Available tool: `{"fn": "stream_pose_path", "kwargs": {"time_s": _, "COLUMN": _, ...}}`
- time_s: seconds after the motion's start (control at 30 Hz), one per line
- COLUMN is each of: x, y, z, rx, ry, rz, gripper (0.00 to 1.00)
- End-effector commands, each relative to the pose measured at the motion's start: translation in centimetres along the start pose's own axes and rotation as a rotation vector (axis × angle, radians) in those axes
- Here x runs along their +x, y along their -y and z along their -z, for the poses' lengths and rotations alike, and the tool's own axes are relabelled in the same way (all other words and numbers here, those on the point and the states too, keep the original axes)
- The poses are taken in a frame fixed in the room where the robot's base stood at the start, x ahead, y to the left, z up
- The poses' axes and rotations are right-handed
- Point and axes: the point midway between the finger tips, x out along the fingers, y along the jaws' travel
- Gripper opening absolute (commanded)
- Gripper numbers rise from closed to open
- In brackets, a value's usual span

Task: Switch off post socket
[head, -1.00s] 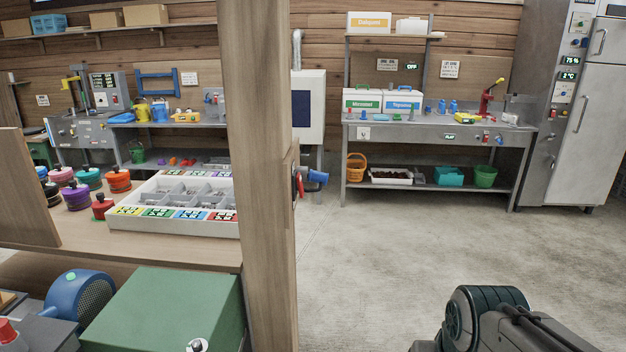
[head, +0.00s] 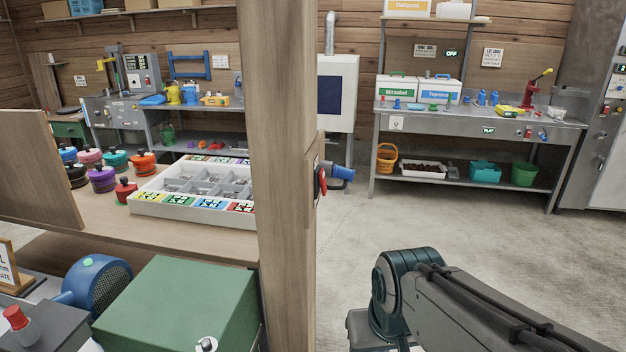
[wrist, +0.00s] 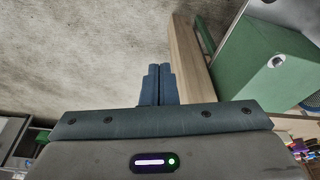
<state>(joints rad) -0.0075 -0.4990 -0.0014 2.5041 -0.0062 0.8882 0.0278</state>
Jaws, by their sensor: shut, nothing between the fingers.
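The post socket (head: 322,181) is on the right face of the wooden post (head: 281,150) in the head view. It has a red part on its side, and a blue plug (head: 343,172) sticks out to the right. The socket is seen edge-on, so its switch setting cannot be told. In the wrist view my gripper (wrist: 159,68) is shut and empty, its two dark blue fingers together over the concrete floor, just left of the post's wooden side. The gripper itself is out of the head view; only my arm shows there, lower right of the socket.
A green box (head: 180,305) and a blue blower (head: 97,287) stand left of the post. A white sorting tray (head: 150,207) lies on the wooden bench behind. A metal workbench (head: 440,185) stands at the back right. The floor right of the post is open.

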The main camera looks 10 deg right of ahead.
Motion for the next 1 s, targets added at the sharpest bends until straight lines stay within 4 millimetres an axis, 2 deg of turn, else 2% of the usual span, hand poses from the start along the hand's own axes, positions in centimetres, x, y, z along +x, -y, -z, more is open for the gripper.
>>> {"fn": "stream_pose_path", "kwargs": {"time_s": 0.2, "x": -0.2, "y": 0.0, "z": 0.4, "rx": 0.004, "ry": -0.002, "rz": 0.004, "gripper": 0.00}}
{"fn": "stream_pose_path", "kwargs": {"time_s": 0.27, "x": -0.7, "y": 0.0, "z": 1.3, "rx": 0.014, "ry": -0.004, "rz": 0.014, "gripper": 0.00}}
{"fn": "stream_pose_path", "kwargs": {"time_s": 0.33, "x": -1.6, "y": 0.1, "z": 3.1, "rx": 0.034, "ry": -0.010, "rz": 0.034, "gripper": 0.00}}
{"fn": "stream_pose_path", "kwargs": {"time_s": 0.47, "x": -4.1, "y": -0.1, "z": 8.9, "rx": 0.092, "ry": -0.030, "rz": 0.099, "gripper": 0.00}}
{"fn": "stream_pose_path", "kwargs": {"time_s": 0.7, "x": -8.6, "y": -2.2, "z": 21.8, "rx": 0.197, "ry": -0.101, "rz": 0.234, "gripper": 0.00}}
{"fn": "stream_pose_path", "kwargs": {"time_s": 0.8, "x": -9.9, "y": -3.3, "z": 26.3, "rx": 0.221, "ry": -0.136, "rz": 0.278, "gripper": 0.00}}
{"fn": "stream_pose_path", "kwargs": {"time_s": 0.9, "x": -10.8, "y": -4.4, "z": 29.8, "rx": 0.235, "ry": -0.168, "rz": 0.311, "gripper": 0.00}}
{"fn": "stream_pose_path", "kwargs": {"time_s": 1.0, "x": -11.4, "y": -5.1, "z": 32.2, "rx": 0.239, "ry": -0.192, "rz": 0.333, "gripper": 0.00}}
